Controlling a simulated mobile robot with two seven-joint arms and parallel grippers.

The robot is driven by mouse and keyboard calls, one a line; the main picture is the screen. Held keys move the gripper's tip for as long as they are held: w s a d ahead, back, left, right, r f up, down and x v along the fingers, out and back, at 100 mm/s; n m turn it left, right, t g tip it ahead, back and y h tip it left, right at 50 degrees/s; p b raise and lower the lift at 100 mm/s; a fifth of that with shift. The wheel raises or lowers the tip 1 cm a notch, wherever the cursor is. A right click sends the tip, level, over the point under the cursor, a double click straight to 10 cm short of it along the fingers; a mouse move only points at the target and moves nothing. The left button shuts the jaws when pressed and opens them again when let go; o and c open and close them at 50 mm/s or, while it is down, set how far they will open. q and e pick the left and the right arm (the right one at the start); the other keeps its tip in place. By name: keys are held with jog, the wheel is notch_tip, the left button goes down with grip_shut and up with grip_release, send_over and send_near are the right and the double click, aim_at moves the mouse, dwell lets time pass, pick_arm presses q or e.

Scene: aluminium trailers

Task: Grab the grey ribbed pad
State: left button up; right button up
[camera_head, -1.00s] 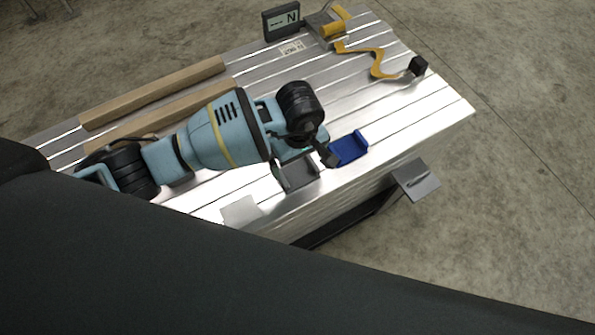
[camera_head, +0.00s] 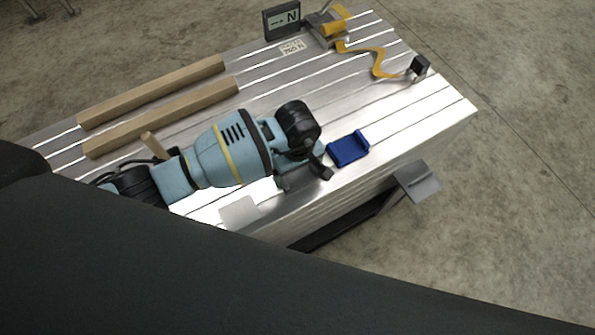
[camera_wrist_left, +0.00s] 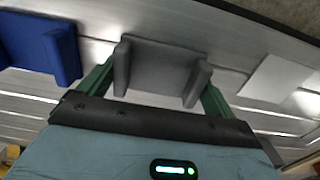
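The grey pad (camera_wrist_left: 161,68), a block with a raised side at each end, lies on the slatted aluminium trailer deck (camera_wrist_left: 30,98). In the left wrist view it sits between the two green fingers of my left gripper (camera_wrist_left: 160,80). The fingers are apart, one beside each raised end. I cannot tell whether they touch it. In the head view my left gripper (camera_head: 300,174) is low over the deck's near edge and mostly hides the pad. I cannot make out ribs on it. My right gripper is not in view.
A blue block (camera_head: 348,149) of similar shape lies just right of the gripper. A pale flat plate (camera_head: 240,212) lies to its left. Two wooden bars (camera_head: 150,92), a yellow wavy part (camera_head: 377,62) and an N sign (camera_head: 282,19) are farther back.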

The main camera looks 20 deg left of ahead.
aim_at(296, 177)
pick_arm(q)
jog(key=c, duration=0.4)
jog(key=shift+o, duration=0.2)
jog(key=shift+w+r, duration=0.1)
jog(key=shift+r, duration=0.45)
jog(key=r, duration=0.1)
jog(key=s+r+p, duration=0.1)
jog(key=shift+r, duration=0.3)
jog(key=s+a+r+p, duration=0.1)
jog(key=s, duration=1.4)
jog(key=shift+a+r+p, duration=0.15)
jog(key=shift+p, duration=0.15)
